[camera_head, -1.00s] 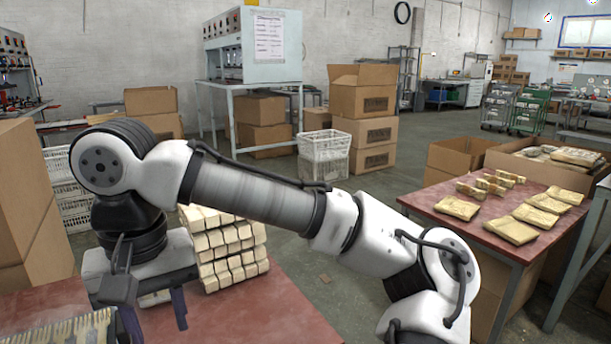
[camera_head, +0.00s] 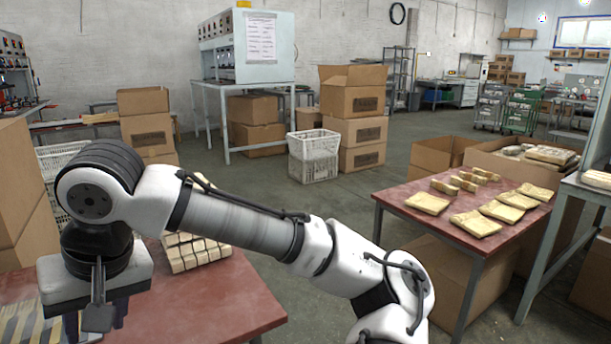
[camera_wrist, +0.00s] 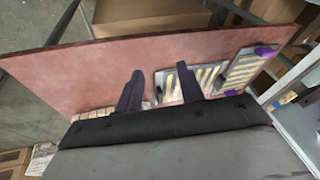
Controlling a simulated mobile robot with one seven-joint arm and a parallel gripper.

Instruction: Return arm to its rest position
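My white and grey arm reaches across the head view from the lower right to the left. My gripper (camera_wrist: 160,68) points down over the near red table (camera_wrist: 95,75). In the wrist view its two dark fingers stand apart with nothing between them, so it is open. In the head view the fingers are mostly hidden behind the wrist and cut off by the lower edge. The stack of pale wooden blocks (camera_head: 199,252) is on the near table (camera_head: 235,300), partly covered by my arm.
Trays of pale wooden pieces (camera_wrist: 240,72) lie on the near table. A second red table (camera_head: 405,202) with several packets (camera_head: 475,223) stands at the right. Cardboard boxes (camera_head: 350,98) and a white crate (camera_head: 313,155) stand behind. Open floor lies between the tables.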

